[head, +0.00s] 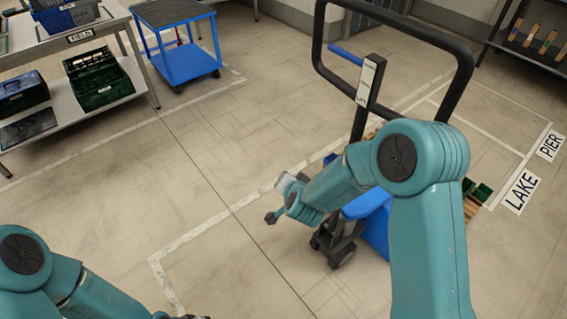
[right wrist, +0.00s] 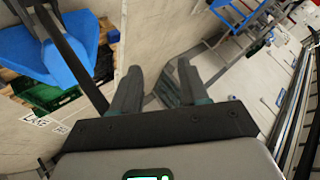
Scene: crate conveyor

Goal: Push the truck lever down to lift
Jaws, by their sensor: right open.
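The truck has a black loop handle (head: 467,85) on a dark post with a label plate (head: 366,82). A blue lever (head: 345,54) sticks out to the left of the post, tilted up at its free end. The truck's blue body (head: 373,232) is partly hidden behind my right arm. My right gripper (head: 277,203) is open and empty, left of the truck and well below the lever, touching nothing I can see. Its spread fingers show in the right wrist view (right wrist: 158,85). My left arm is at the bottom left; only a dark tip of its gripper (head: 192,317) shows at the bottom edge.
A green crate (head: 481,194) is beside the truck, near the LAKE sign (head: 521,191) and PIER sign (head: 549,146). A blue cart (head: 188,62) and a table with crates (head: 128,84) stand at the back left. Floor between is clear.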

